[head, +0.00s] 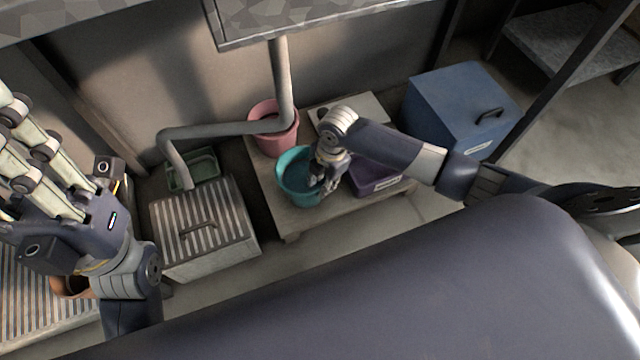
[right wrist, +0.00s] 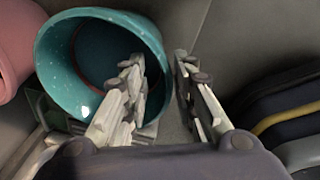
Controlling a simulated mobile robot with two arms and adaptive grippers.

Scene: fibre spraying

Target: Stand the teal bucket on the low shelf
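The teal bucket (head: 292,184) stands on the low wooden shelf (head: 291,222), near its left front part, with its open top facing up. My right gripper (head: 327,178) is at the bucket's right side. In the right wrist view, the fingers (right wrist: 158,62) are apart. One finger reaches over the mouth of the teal bucket (right wrist: 62,68), and the other is outside its rim. I see a gap between the fingers and the bucket wall. My left gripper (head: 35,150) is raised at the left, empty, with its fingers apart and its tips near the picture edge.
On the shelf, a pink bucket (head: 272,140) stands behind the teal one and a purple box (head: 378,181) to its right. A striped box (head: 205,228) and a green tray (head: 195,173) lie left. A blue box (head: 455,105) stands right. A grey pipe (head: 282,85) comes down behind.

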